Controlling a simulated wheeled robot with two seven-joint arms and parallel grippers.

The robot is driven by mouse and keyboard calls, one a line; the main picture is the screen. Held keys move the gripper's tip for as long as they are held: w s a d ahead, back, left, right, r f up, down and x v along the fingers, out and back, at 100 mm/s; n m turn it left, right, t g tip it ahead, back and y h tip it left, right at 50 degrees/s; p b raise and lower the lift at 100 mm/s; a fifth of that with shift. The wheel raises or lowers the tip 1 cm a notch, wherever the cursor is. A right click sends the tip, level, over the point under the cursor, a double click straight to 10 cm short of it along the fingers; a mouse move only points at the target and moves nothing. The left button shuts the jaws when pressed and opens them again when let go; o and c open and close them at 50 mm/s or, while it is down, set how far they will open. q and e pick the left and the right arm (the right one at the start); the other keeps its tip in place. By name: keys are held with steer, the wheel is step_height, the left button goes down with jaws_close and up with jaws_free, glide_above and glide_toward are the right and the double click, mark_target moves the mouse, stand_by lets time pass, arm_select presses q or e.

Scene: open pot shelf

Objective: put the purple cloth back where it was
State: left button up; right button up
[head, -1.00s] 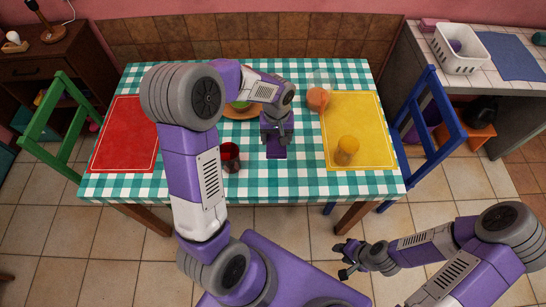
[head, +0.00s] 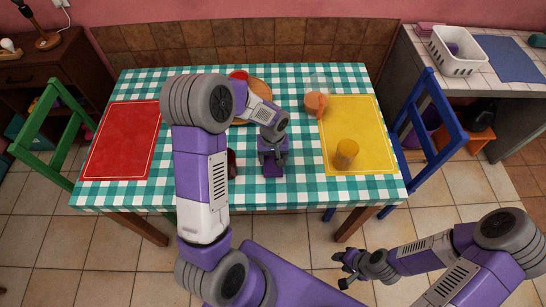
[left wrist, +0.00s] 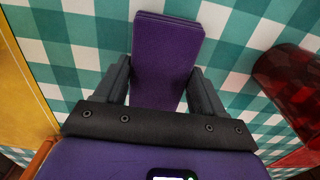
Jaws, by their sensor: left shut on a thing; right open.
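The purple cloth (head: 272,171) is a folded strip between the jaws of my left gripper (head: 273,155), over the checked table's near middle. In the left wrist view the cloth (left wrist: 166,55) runs out past both fingers, flat and layered. My left gripper is shut on it. I cannot tell whether the cloth touches the table. My right gripper (head: 346,271) is open and empty, in front of the table at the lower right.
The checked table (head: 300,187) carries a red mat (head: 122,140), a yellow mat (head: 362,115) with an amber glass (head: 346,154), an orange mug (head: 315,104) and a dark red glass (left wrist: 290,90) beside the cloth. A white basket (head: 458,65) and blue cloth (head: 514,58) are on the right counter.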

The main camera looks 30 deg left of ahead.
mark_target(273, 159)
arm_select(q)
steer(key=o, duration=1)
steer(key=shift+f, duration=0.1)
step_height(273, 159, up, 12)
steer(key=p, duration=0.3)
steer(key=shift+r, duration=0.2)
